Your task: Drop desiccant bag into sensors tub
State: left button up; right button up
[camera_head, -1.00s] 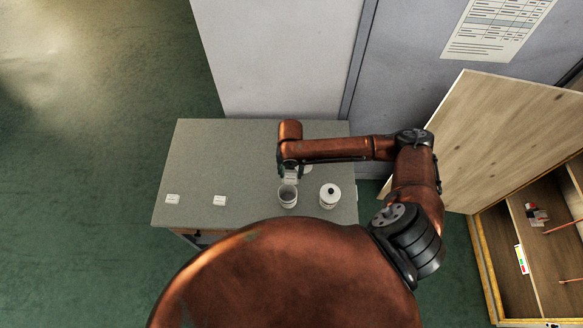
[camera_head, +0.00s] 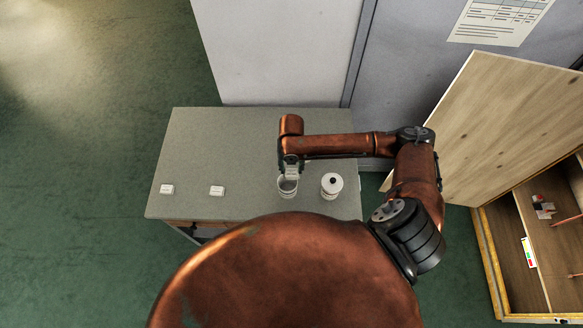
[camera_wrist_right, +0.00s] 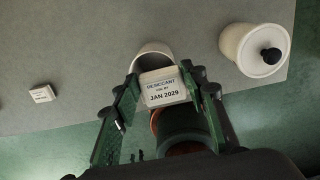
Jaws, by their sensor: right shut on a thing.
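My right gripper (camera_head: 290,173) is shut on the white desiccant bag (camera_wrist_right: 162,88), whose printed face reads "DESICCANT" and "JAN 2029" in the right wrist view. An open, pale round tub (camera_head: 287,191) stands on the grey table, directly by the gripper's tips. Its rim (camera_wrist_right: 150,49) shows just beyond the bag in the right wrist view. I cannot read a label on it. A white tub with a lid and black knob (camera_head: 331,188) stands to its right, apart from the gripper. My left gripper is not in view.
The grey table (camera_head: 225,150) has two small white labelled pieces (camera_head: 167,189) and (camera_head: 217,191) on its left part. A wooden cabinet (camera_head: 490,250) with an open door (camera_head: 500,125) stands at the right. The table's back left is clear.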

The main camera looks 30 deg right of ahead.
aim_at(292, 169)
jog(key=o, duration=1.2)
notch_tip(292, 169, up, 12)
jog(key=shift+r, duration=0.1)
dwell(0.3)
